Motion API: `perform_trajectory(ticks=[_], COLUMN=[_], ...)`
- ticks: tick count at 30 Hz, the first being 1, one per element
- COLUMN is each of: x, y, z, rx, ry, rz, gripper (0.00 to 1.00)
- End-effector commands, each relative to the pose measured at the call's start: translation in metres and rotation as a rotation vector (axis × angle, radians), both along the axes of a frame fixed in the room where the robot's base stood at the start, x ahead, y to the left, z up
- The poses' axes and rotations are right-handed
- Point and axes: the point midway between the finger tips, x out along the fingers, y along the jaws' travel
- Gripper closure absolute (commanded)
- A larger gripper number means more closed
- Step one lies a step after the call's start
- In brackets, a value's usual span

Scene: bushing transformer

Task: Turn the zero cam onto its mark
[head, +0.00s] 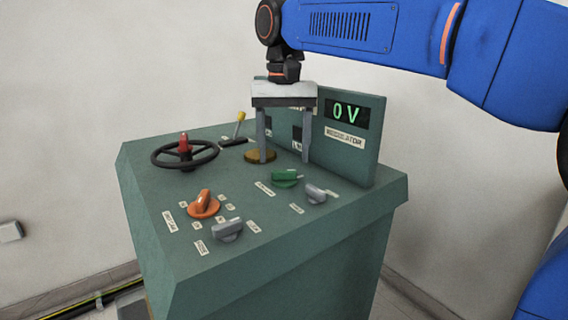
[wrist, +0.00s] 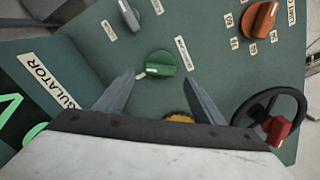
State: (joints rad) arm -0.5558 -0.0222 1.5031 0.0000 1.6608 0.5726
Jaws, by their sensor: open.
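A round brass disc, probably the zero cam (head: 258,157), lies on the green desk top in front of the upright panel. In the wrist view a toothed brass edge of the zero cam (wrist: 179,118) shows between my fingers, mostly hidden by the gripper body. Its mark cannot be made out. My gripper (head: 284,160) points down above the desk with its two fingers apart and nothing between their tips. In the head view the left finger overlaps the disc; I cannot tell whether they touch. My gripper's fingers (wrist: 158,76) are also spread in the wrist view.
The regulator panel (head: 346,158), reading 0 V, stands close behind my gripper. A green knob (head: 284,178), grey knobs (head: 315,193) and an orange knob (head: 203,204) are in front. A black handwheel (head: 160,160) and a yellow-tipped lever (head: 238,125) are at left.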

Motion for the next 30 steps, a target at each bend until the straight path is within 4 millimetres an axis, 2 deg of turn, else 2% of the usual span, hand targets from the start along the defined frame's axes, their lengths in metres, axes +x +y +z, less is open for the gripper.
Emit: perform_trajectory(ticks=[3, 7, 19, 20, 24, 25, 30], x=[0.0, 0.0, 0.0, 0.0, 0.0, 0.0, 0.0], y=[0.0, 0.0, 0.0, 0.0, 0.0, 0.0, 0.0], z=[-0.017, -0.028, -0.035, -0.035, -0.035, -0.035, -0.035], rx=[-0.001, -0.001, 0.0, 0.0, 0.0, 0.0, 0.0], ry=[0.001, 0.001, 0.0, 0.0, 0.0, 0.0, 0.0], rz=[0.0, 0.0, 0.0, 0.0, 0.0, 0.0, 0.004], gripper=[0.38, 0.38, 0.38, 0.4, 0.73, 0.79, 0.79])
